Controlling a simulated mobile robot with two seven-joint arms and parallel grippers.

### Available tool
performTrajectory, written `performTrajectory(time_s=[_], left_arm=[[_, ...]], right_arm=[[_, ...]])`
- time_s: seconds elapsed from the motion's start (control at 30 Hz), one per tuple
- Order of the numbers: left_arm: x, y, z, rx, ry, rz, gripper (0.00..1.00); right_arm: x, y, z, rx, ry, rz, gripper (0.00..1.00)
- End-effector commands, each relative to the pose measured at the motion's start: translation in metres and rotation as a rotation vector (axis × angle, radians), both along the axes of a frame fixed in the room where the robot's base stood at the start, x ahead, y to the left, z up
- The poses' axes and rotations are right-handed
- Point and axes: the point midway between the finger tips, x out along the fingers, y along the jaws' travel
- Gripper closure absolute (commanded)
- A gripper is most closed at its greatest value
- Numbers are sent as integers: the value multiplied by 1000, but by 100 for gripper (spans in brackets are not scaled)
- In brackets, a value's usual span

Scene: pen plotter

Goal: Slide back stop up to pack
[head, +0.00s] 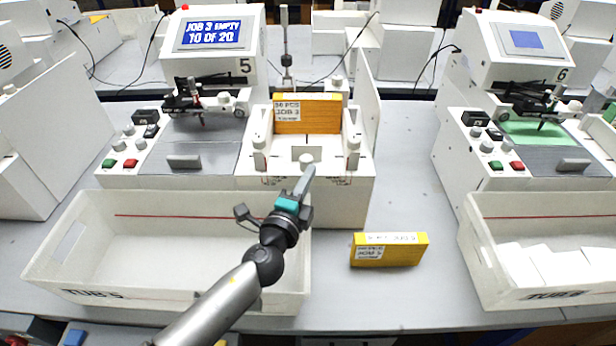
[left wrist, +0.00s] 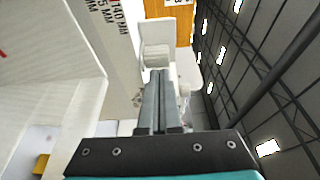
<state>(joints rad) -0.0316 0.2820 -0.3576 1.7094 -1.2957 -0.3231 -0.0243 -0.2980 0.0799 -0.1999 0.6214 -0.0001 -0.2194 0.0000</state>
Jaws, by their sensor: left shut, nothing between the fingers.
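A yellow pack (head: 307,119) labelled JOB 3 stands upright in the white feeder (head: 341,190) of plotter 5. Its orange face shows at the top of the left wrist view (left wrist: 168,9). The back stop, a small white plate with a round knob (head: 306,158), is on the near side of the pack, and some feeder floor seems to show between them. A white knob (left wrist: 156,56) is just beyond the fingertips in the left wrist view. My left gripper (head: 307,172) is shut and empty, at the near side of the knob; whether it touches is unclear. My right gripper is not in view.
Tub 5 (head: 150,240) is empty and lies under my left arm. A second yellow pack (head: 388,250) lies on the table to the right. Plotter 5's screen (head: 211,34) reads JOB 3 EMPTY, 10 OF 20. Tub 6 (head: 540,205) holds white sheets.

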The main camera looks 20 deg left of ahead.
Motion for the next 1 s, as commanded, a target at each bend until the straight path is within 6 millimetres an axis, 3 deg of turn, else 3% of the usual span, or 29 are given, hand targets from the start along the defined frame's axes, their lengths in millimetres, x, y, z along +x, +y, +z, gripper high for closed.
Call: performTrajectory(time_s=[0.43,1.0], left_arm=[[64,19,0,0,-3,2,100],[70,21,1,0,-1,1,100]], right_arm=[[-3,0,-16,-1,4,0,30],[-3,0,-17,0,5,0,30]])
